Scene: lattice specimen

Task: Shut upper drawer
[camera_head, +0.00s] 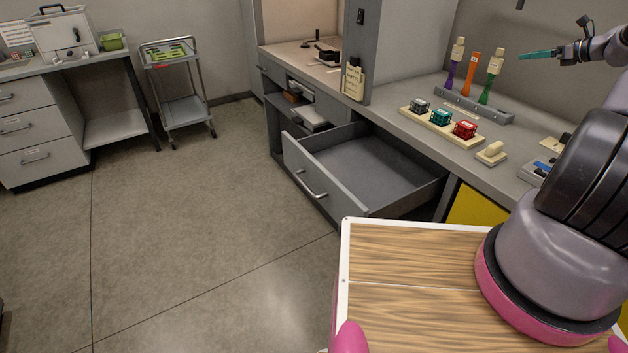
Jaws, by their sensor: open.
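A wide grey drawer (305,178) stands pulled far out from under the right-hand counter. Its front has a silver bar handle (312,188), and its inside looks empty. My gripper (540,54) is at the upper right, above the counter, with teal fingers pointing left. It is open, looks empty and is well away from the drawer.
The counter holds a rack (474,105) with several coloured tools and a tray (440,127) with small blocks. My wood-topped base fills the lower right. A closed drawer cabinet (38,130) and a cart (183,108) stand at the left. The floor (190,230) between is clear.

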